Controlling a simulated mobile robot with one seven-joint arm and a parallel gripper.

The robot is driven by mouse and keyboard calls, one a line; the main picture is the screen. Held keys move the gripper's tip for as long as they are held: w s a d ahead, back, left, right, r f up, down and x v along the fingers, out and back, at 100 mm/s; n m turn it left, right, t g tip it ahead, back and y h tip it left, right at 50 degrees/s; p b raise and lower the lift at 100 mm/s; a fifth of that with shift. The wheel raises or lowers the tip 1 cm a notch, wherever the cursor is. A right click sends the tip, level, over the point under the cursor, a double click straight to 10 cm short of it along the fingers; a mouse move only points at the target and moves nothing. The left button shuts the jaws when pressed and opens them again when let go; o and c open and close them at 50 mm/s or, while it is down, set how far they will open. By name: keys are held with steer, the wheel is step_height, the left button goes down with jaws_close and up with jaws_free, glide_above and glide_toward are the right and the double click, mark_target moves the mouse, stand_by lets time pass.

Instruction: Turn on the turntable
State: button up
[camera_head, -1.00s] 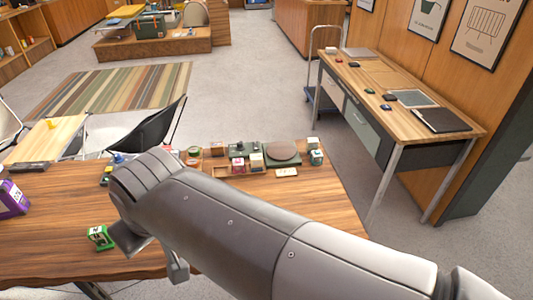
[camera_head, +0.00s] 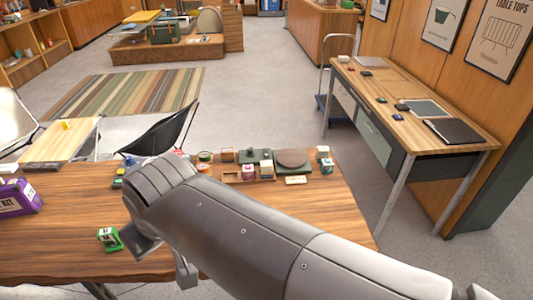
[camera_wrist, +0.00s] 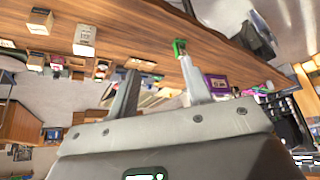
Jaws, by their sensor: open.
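The likely turntable is a round brown disc (camera_head: 291,158) on a dark green base, at the far right part of the wooden table (camera_head: 80,220) in the head view. Small dark knobs or blocks stand on the green part left of the disc. Whether it is on cannot be told. My gripper (camera_head: 165,262) is at the near left side of the table, well apart from the disc, with my arm crossing the foreground. In the wrist view my gripper (camera_wrist: 158,70) has its two fingers spread with nothing between them. I cannot make out the disc there.
A purple container (camera_head: 20,197) is at the table's left. Small boxes and a wooden tray (camera_head: 262,177) crowd the disc's near left; a pale tag (camera_head: 296,180) lies before it. A desk (camera_head: 405,105) stands right.

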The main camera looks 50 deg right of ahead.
steer(key=shift+w+d+r, duration=0.15)
steer(key=shift+w+r, duration=0.05)
steer(key=shift+w, duration=0.1)
steer(key=shift+c, duration=1.4)
steer(key=w+d+r, duration=0.1)
steer(key=w+d, duration=0.1)
steer(key=w, duration=0.1)
steer(key=w+d+r+m, duration=0.1)
steer(key=w+d, duration=0.2)
steer(key=w+d+r+m, duration=0.1)
steer(key=w+d, duration=0.1)
steer(key=w, duration=0.2)
steer(key=shift+d, duration=0.3)
jaws_close()
steer(key=w+d+m, duration=0.3)
steer(key=w+d, duration=0.6)
steer(key=d, duration=0.5)
steer(key=d+f+m+g+h, duration=0.1)
steer(key=d+f, duration=0.4)
steer(key=d, duration=0.6)
steer(key=w+d+f+m+g+h, duration=0.1)
steer(key=d+f, duration=0.4)
steer(key=d, duration=0.7)
steer(key=d+f+m, duration=0.2)
steer(key=d+f, duration=0.3)
steer(key=d, duration=0.6)
steer(key=shift+w+d+g+h, duration=0.35)
steer(key=shift+g+h, duration=0.05)
steer(key=shift+f, duration=0.1)
